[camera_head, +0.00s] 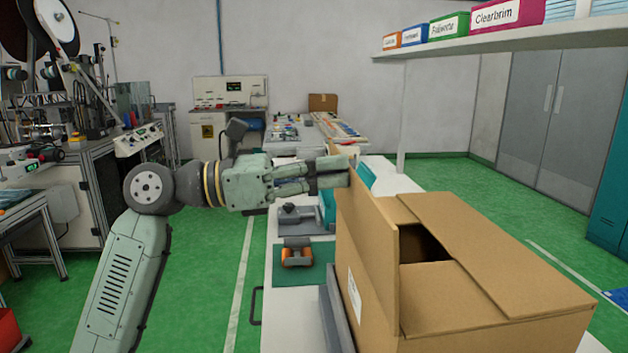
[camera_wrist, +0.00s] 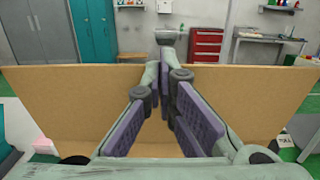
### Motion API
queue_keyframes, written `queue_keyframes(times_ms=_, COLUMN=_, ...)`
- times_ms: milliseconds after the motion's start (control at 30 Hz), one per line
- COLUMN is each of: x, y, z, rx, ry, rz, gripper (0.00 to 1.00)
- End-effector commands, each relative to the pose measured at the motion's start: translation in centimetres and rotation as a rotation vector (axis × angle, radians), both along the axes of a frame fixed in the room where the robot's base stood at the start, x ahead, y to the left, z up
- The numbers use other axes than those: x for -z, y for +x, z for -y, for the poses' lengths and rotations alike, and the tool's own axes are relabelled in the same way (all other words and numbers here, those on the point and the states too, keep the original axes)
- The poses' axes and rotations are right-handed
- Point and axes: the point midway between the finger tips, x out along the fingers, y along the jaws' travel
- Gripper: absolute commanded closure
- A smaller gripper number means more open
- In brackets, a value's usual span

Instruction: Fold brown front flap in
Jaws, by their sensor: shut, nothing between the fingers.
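A brown cardboard box (camera_head: 370,290) stands at the right of the head view, with a white label on its left side. One brown flap (camera_head: 365,220) on its left side stands upright. It spans the wrist view (camera_wrist: 255,100) as a wide brown panel beyond my fingers. The box's other visible flaps lie folded inward, with a dark opening between them. My gripper (camera_head: 345,170) is shut and empty, at the upper far part of the upright flap. Its fingertips (camera_wrist: 165,72) meet near the panel's top edge in the wrist view. I cannot tell whether they touch it.
The box stands on a white table with a tape dispenser (camera_head: 297,254) on a green mat (camera_head: 300,275) to its left. A shelf (camera_head: 500,38) with colored boxes hangs at the upper right. Green floor is open left of the table.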

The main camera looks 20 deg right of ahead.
Motion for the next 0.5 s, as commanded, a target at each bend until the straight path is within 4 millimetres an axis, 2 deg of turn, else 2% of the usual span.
queue_keyframes(times_ms=33, x=-0.6, y=-0.1, z=0.5, rx=-0.001, ry=0.049, rz=0.014, gripper=1.0)
queue_keyframes(times_ms=300, x=-1.1, y=-0.8, z=3.5, rx=0.0, ry=0.302, rz=0.065, gripper=1.0)
queue_keyframes(times_ms=500, x=-0.7, y=-1.2, z=5.8, rx=0.002, ry=0.298, rz=0.06, gripper=1.0)
